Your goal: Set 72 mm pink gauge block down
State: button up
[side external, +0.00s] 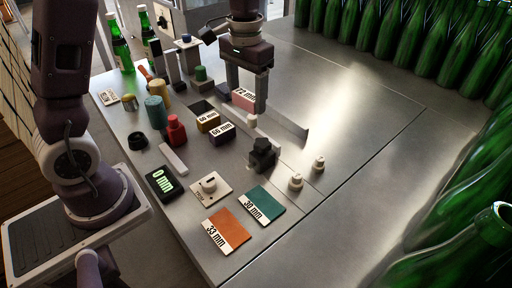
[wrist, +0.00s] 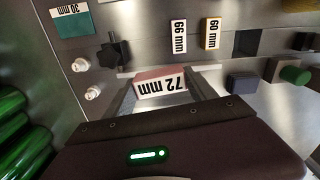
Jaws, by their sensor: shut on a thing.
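The pink gauge block (side external: 243,98) has a white label reading 72 mm and is between the two fingers of my gripper (side external: 248,103). My gripper is shut on it. In the wrist view the pink block (wrist: 161,76) lies across the fingers, its label facing the camera. The finger tips reach low over the steel table; I cannot tell whether the block touches the surface.
The 60 mm block (side external: 208,121) and 66 mm block (side external: 222,133) stand just left of my gripper. A black knob (side external: 262,155) and two pale pegs (side external: 296,182) are nearer. Green bottles (side external: 400,35) line the back right. The right of the table (side external: 345,110) is bare.

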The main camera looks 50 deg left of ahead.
jog(key=shift+w+a+m, duration=0.1)
jog(key=shift+w+m, duration=0.1)
jog(key=shift+m, duration=0.3)
jog(key=w+a, duration=0.6)
jog(key=a, duration=0.4)
jog(key=w+a, duration=0.7)
jog(key=a, duration=0.3)
notch_tip(320, 180, down, 10)
jog(key=shift+s, duration=0.15)
jog(key=o, duration=1.2)
jog(key=shift+f, duration=0.1)
jog(key=shift+c, duration=0.2)
